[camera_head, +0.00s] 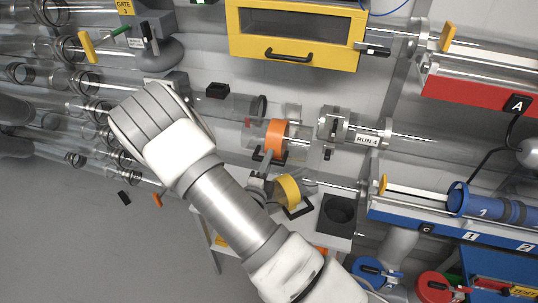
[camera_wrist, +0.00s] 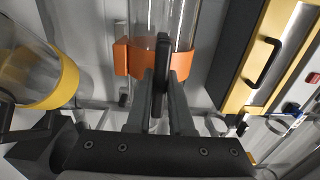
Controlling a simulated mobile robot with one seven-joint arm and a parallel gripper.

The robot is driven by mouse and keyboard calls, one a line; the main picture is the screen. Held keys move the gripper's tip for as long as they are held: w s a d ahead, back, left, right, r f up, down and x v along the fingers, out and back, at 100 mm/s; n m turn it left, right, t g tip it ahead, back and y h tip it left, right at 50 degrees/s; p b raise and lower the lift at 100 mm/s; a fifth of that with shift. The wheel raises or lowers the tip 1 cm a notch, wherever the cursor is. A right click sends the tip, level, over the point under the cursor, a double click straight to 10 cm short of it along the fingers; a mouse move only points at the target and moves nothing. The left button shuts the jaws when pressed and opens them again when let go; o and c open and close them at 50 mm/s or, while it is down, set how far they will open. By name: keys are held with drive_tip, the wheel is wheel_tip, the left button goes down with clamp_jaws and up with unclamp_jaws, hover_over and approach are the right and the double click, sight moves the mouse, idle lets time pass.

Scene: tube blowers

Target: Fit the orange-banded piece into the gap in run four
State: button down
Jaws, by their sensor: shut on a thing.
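The orange-banded piece (camera_head: 276,138) is a clear tube with a wide orange band. In the head view it appears just left of and slightly below the grey coupling (camera_head: 333,125) beside the RUN 4 label (camera_head: 367,140); I cannot tell its depth from the run. In the wrist view, the orange band (camera_wrist: 124,58) lies crosswise beyond my fingers. My gripper (camera_wrist: 162,82) is shut on the piece's black upright handle (camera_wrist: 162,50). Whether the tube ends touch the run is not clear.
A yellow-banded piece (camera_head: 288,190) lies on the white stand below; it also shows in the wrist view (camera_wrist: 62,85). A yellow drawer box (camera_head: 293,35) hangs above. A blue tray (camera_head: 400,222) and red tray (camera_head: 470,85) are at right. Clear tubes crowd the left.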

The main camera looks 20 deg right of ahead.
sight(274, 146)
drive_tip(key=shift+r, duration=0.1)
idle(0.3)
drive_tip(key=p+x, duration=0.1)
drive_tip(key=x, duration=0.4)
drive_tip(key=shift+w+d, duration=0.25)
drive_tip(key=w+d+f+b, duration=0.1)
drive_tip(key=w+d+f, duration=0.1)
drive_tip(key=w+d, duration=0.3)
drive_tip(key=shift+w+d+f, duration=0.3)
drive_tip(key=shift+w, duration=1.45)
drive_tip(key=shift+f, duration=0.35)
drive_tip(key=c, duration=0.7)
unclamp_jaws()
drive_tip(key=shift+s+f, duration=0.1)
